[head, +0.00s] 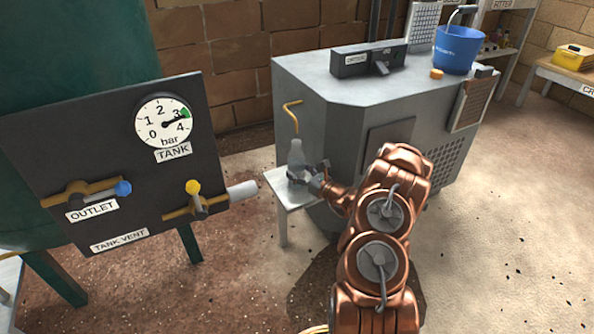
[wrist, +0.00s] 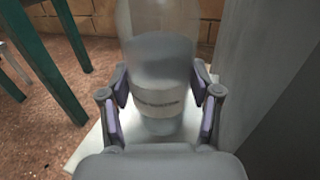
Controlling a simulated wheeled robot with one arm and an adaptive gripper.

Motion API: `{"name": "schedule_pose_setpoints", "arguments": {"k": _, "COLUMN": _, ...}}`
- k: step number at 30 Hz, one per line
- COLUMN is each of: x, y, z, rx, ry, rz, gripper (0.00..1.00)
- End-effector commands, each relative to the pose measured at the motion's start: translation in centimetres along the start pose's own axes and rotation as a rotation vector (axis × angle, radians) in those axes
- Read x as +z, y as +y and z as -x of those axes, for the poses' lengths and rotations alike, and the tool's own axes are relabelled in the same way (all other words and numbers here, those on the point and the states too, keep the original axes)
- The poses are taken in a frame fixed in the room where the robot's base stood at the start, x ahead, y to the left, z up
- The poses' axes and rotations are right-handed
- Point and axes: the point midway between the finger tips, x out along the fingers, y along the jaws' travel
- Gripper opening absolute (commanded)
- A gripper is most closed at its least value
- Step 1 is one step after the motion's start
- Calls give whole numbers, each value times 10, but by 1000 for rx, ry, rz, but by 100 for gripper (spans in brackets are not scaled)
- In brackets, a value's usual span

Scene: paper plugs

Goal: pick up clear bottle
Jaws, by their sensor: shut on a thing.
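The clear bottle (head: 296,153) stands upright over a small white side table (head: 283,192) beside the grey machine cabinet. A label band shows low on the bottle (wrist: 158,72) in the wrist view. My gripper (head: 302,174) is shut on the bottle's lower part, with one finger pad on each side; the fingers also show in the wrist view (wrist: 160,103). I cannot tell whether the bottle's base touches the table top.
The grey cabinet (head: 330,90) stands close behind and right of the bottle. A dark panel (head: 60,150) with a pressure gauge (head: 165,121) and valve handles is at left, its grey outlet pipe (head: 243,190) pointing toward the table. A blue bucket (head: 457,50) stands on the cabinet.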

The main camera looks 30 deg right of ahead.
Motion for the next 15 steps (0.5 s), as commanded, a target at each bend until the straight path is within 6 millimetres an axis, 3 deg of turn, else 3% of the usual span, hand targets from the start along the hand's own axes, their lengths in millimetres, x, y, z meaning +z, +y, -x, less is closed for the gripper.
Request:
{"name": "schedule_pose_setpoints", "arguments": {"k": 8, "x": 24, "y": -1, "z": 0, "rx": -1, "ry": -3, "rz": 2, "gripper": 35}}
{"name": "schedule_pose_setpoints", "arguments": {"k": 15, "x": 79, "y": -1, "z": -1, "rx": 0, "ry": -6, "rz": 5, "gripper": 35}}
